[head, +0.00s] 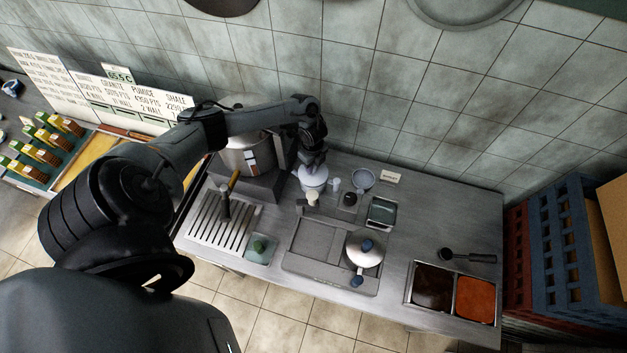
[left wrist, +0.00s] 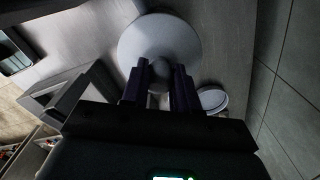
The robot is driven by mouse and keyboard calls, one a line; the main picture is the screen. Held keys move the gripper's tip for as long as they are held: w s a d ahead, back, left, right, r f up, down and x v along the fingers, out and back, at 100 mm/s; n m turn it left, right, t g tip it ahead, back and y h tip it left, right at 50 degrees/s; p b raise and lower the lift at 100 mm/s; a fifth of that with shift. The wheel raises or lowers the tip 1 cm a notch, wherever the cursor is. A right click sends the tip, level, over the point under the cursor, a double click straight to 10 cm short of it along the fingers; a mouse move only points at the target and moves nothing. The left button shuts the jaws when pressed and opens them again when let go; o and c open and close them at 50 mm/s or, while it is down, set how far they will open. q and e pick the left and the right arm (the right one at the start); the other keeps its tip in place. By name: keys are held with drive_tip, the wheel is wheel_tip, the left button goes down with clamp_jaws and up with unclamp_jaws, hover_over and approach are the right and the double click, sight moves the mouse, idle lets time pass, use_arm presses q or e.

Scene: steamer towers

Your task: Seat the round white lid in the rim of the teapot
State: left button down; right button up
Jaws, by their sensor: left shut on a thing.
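My left gripper (head: 313,168) points down at the back of the steel counter, over a round white thing (head: 312,181). In the left wrist view the fingers (left wrist: 160,85) are shut on the grey knob of the round white lid (left wrist: 160,35). The lid's disc spreads beyond the fingertips and hides what is below it; I cannot tell whether it touches anything. My right gripper is not in view.
A small round dish (head: 363,179), a dark jar (head: 350,200) and a square steel container (head: 381,212) stand right of the gripper. A large steel pot (head: 243,157) is at the left. The grey tray (head: 310,243) lies in front. The counter's right rear is mostly clear.

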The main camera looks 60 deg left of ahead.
use_arm(q)
drive_tip(key=shift+f+b, duration=0.45)
drive_tip(key=shift+f, duration=0.2)
idle(0.3)
drive_tip(key=c, duration=0.8)
unclamp_jaws()
wheel_tip(320, 180, up, 11)
drive_tip(key=shift+f, duration=0.1)
